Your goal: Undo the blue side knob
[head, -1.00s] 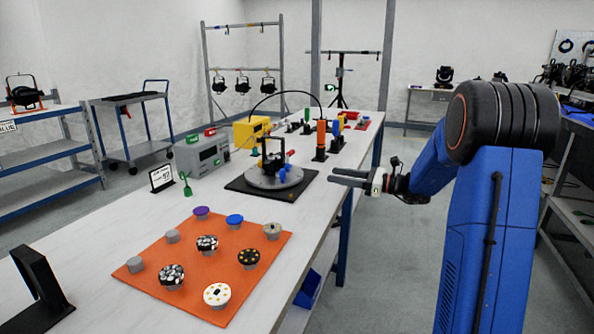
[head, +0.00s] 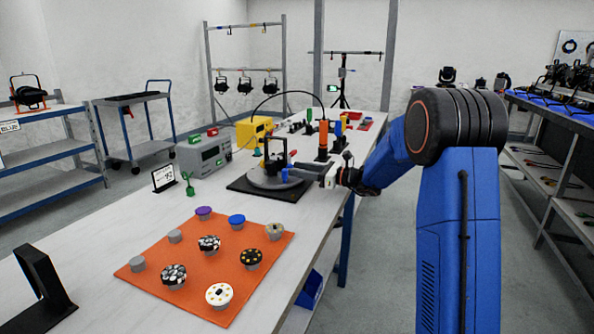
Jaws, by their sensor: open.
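The blue side knob (head: 284,174) is on the near right side of a black par can fixture (head: 268,158), which stands on a round grey turntable (head: 262,182). My gripper (head: 302,170) is open at the right of the fixture, with its fingers pointing left toward the blue knob. The fingertips are very close to the knob; I cannot tell whether they touch it or straddle it. A red knob (head: 293,153) shows just above the fingers. Part of the turntable's right side is hidden behind my gripper.
An orange mat (head: 200,270) with several round pieces lies at the near end of the table. Upright coloured tools, including an orange-handled one (head: 323,138), stand just beyond my gripper.

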